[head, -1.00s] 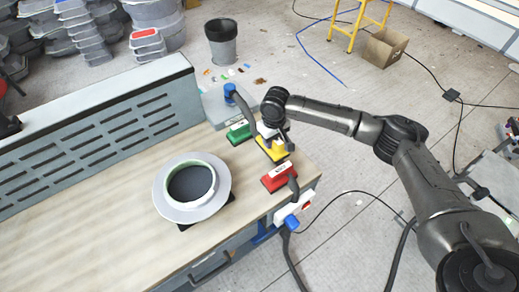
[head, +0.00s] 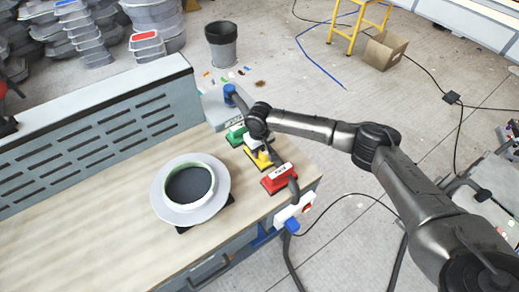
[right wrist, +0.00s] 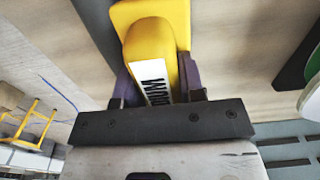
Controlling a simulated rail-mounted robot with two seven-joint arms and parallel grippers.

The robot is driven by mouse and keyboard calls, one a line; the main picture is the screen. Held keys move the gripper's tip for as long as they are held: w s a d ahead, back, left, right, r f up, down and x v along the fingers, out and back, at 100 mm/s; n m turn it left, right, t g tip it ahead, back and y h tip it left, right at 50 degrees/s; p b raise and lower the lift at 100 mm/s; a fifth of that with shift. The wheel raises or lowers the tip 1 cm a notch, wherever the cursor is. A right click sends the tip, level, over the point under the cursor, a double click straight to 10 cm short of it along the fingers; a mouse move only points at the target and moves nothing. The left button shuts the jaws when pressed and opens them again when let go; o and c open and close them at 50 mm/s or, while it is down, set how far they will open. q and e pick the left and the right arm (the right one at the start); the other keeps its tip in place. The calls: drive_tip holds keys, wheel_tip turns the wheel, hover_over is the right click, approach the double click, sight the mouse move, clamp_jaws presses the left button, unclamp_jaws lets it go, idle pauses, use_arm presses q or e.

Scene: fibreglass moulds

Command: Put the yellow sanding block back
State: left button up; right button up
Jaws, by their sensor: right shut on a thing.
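The yellow sanding block (head: 259,159) is at the right end of the wooden bench, between the green block and the red block. My right gripper (head: 262,148) comes down on it from above and is shut on it. The right wrist view shows the block's yellow body (right wrist: 157,22) and a white label with dark letters between the two fingers (right wrist: 160,82). The arm hides part of the block in the head view. I cannot tell whether its underside touches the bench. My left gripper is not in view.
A green block (head: 235,136) lies behind the yellow one and a red block (head: 279,179) in front. A pale ring-shaped mould (head: 158,193) stands to the left on the bench (head: 80,225). A slotted grey panel (head: 90,140) runs along the back. A dark hose crosses near the red block.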

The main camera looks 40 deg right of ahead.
drive_tip(key=o, duration=0.9)
wheel_tip(320, 180, up, 12)
drive_tip(key=p, duration=0.1)
idle(0.4)
drive_tip(key=shift+r, duration=0.1)
